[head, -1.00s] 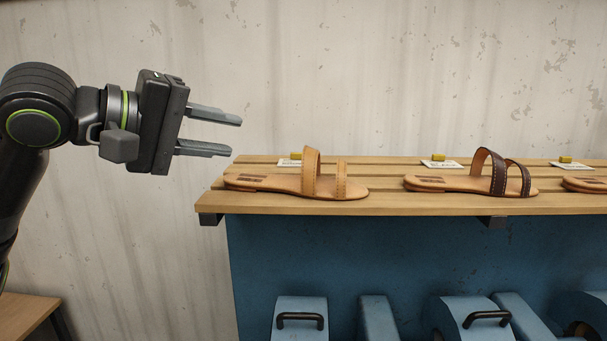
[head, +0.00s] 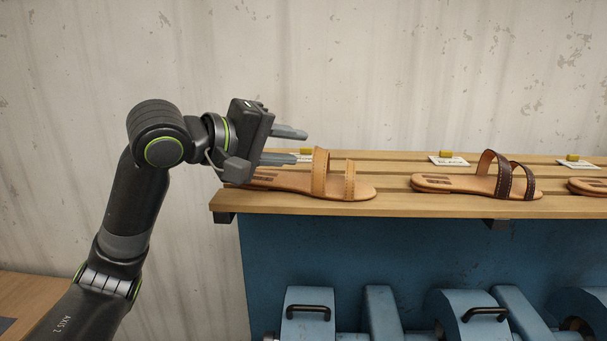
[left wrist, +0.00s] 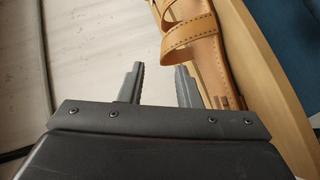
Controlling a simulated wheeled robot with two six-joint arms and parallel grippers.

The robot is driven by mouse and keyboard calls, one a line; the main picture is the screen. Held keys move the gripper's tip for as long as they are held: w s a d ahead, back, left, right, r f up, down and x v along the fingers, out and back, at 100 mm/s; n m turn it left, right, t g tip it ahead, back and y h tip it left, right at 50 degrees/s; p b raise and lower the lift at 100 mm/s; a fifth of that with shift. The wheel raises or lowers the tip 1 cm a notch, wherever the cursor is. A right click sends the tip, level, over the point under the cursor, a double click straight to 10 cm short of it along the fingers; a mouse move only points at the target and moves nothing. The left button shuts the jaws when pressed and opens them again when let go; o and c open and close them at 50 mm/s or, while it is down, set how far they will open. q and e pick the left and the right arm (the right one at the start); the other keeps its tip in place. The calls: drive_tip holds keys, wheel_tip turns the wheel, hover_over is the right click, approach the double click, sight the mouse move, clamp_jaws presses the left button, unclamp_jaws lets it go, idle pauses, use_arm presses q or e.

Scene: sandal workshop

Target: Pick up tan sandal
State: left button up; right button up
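The tan sandal (head: 333,187) lies on the left end of the slatted wooden shelf (head: 391,204), with two tan straps standing up. My left gripper (head: 301,146) is open and empty, above and behind the sandal's heel end in the head view. Its fingers point right, toward the straps. In the left wrist view the open fingers (left wrist: 157,79) are apart with nothing between them, and the sandal (left wrist: 194,42) is to their right. My right gripper is in neither view.
A dark brown strapped sandal (head: 476,182) lies further right, and part of another (head: 588,186) shows at the right edge. Small cards with yellow clips (head: 449,159) stand behind them. Blue machines with black handles (head: 307,310) are below the shelf. A wooden surface (head: 28,293) is at lower left.

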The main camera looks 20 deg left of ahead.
sight(316, 150)
use_arm(q)
drive_tip(key=shift+w+d+f, duration=0.2)
drive_tip(key=shift+w+d, duration=0.15)
drive_tip(key=shift+w, duration=0.15)
drive_tip(key=shift+w+d+p, duration=0.2)
drive_tip(key=shift+w+p, duration=0.15)
drive_tip(key=shift+p, duration=0.25)
drive_tip(key=shift+f+p+x, duration=0.1)
drive_tip(key=shift+p+x, duration=0.45)
drive_tip(key=shift+x, duration=0.6)
drive_tip(key=shift+f+p+x, duration=0.15)
drive_tip(key=shift+p+x, duration=0.35)
drive_tip(key=shift+x, duration=0.6)
drive_tip(key=shift+a, duration=0.1)
drive_tip(key=shift+s, duration=0.1)
drive_tip(key=shift+c, duration=0.4)
clamp_jaws()
